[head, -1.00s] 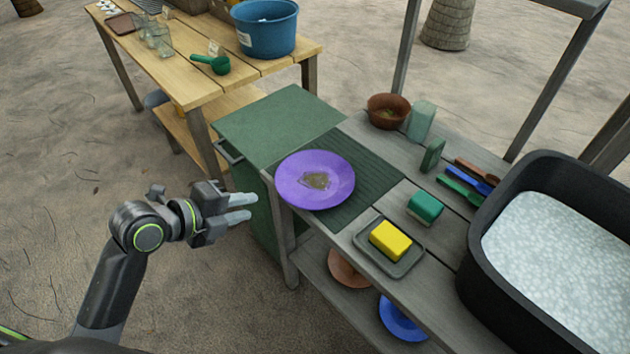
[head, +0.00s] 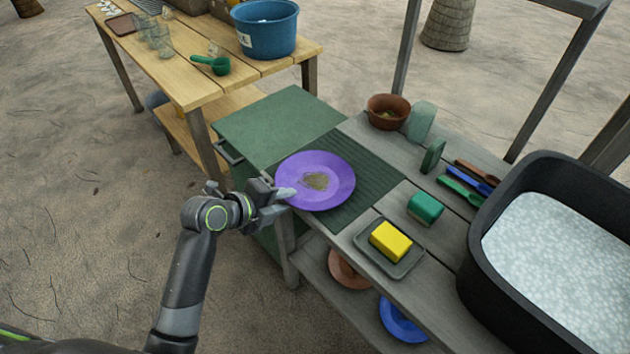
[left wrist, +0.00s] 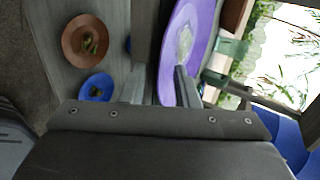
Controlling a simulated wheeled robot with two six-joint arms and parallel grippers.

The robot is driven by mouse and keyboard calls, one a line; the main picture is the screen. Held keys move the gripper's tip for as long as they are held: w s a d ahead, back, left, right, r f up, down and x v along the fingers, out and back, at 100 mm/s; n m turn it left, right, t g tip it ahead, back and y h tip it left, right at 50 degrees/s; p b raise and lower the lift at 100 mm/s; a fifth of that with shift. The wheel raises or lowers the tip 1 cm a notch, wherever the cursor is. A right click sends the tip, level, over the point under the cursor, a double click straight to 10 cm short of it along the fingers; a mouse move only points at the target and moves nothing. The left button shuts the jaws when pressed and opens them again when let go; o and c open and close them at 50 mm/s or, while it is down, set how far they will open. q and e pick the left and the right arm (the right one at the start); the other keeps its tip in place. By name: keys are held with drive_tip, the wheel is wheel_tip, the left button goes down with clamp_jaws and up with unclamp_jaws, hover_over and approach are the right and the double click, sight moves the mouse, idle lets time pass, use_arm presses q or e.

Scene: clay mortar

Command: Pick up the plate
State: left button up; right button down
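The purple plate (head: 333,167) has a brown-grey patch in its middle and sits on the ridged green drainer mat, its left edge overhanging the counter's corner. My left gripper (head: 284,200) is at the plate's left rim. One fingertip shows over the rim, and the other is mostly hidden. In the left wrist view the fingers of my gripper (left wrist: 160,90) stand apart, with the rim of the plate (left wrist: 174,55) seeming to lie between them. I cannot tell whether they touch it. My right gripper is not in view.
The grey counter (head: 400,200) also holds a yellow sponge (head: 390,241) on a tray, a green block (head: 425,207), a brown bowl (head: 386,110) and a large black basin (head: 470,275). A blue plate (head: 402,318) lies on the shelf below. A wooden table (head: 180,75) stands behind.

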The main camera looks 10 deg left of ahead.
use_arm(q)
drive_tip(key=shift+w+d+f, duration=0.2)
drive_tip(key=shift+c, duration=0.3)
clamp_jaws()
